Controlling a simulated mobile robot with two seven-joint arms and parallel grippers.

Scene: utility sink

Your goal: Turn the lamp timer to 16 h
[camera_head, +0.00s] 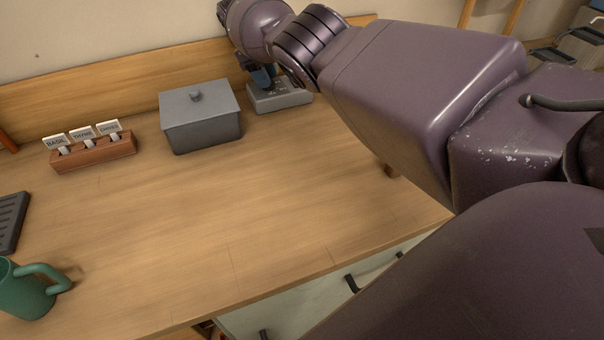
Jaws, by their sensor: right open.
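A low grey device (288,97), which looks like the lamp timer, sits at the back of the wooden counter, right of a grey lidded box. My right arm reaches in from the right, and my right gripper (264,78) points down over the left part of this device. The gripper is open. Its fingers are small and partly hidden by my wrist, so I cannot tell whether they touch a dial. The dial and its hour marks cannot be read from here. My left gripper is not in view.
The grey lidded box (201,124) stands close to the left of the device. A wooden holder (95,153) with labelled herb markers is further left. A green mug (27,291) and a dark slotted tray (9,222) are at the left edge. The counter's middle is clear.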

